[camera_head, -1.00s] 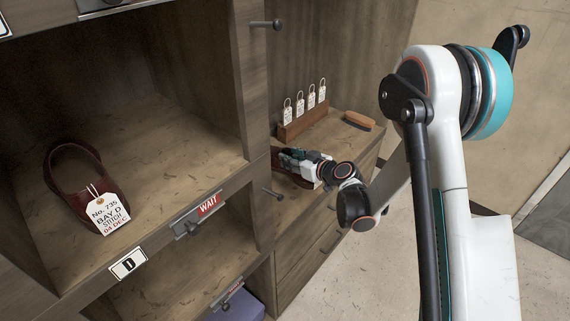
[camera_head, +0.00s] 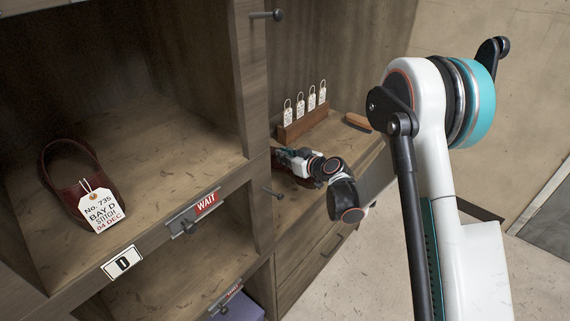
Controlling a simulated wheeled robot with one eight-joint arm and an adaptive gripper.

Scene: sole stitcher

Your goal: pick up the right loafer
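A dark red-brown loafer (camera_head: 78,178) sits in the left cubby, with a white tag (camera_head: 101,210) reading "No. 735 BAY D STITCH 04 DEC". My gripper (camera_head: 284,158) is far to the right of it, low over the wooden counter (camera_head: 345,158) beyond the cubby's post. A dark reddish-brown shape (camera_head: 309,183) shows just under my gripper; it may be another loafer, but it is mostly hidden. My fingertips are small and partly behind the post, so I cannot see whether they are open or shut on anything.
A wooden rack (camera_head: 303,124) with several white tags and a brush (camera_head: 358,122) stand at the back of the counter. A post (camera_head: 252,110) with dark pegs separates cubby and counter. A "WAIT" sign (camera_head: 206,204) hangs on the cubby edge. Open floor lies right.

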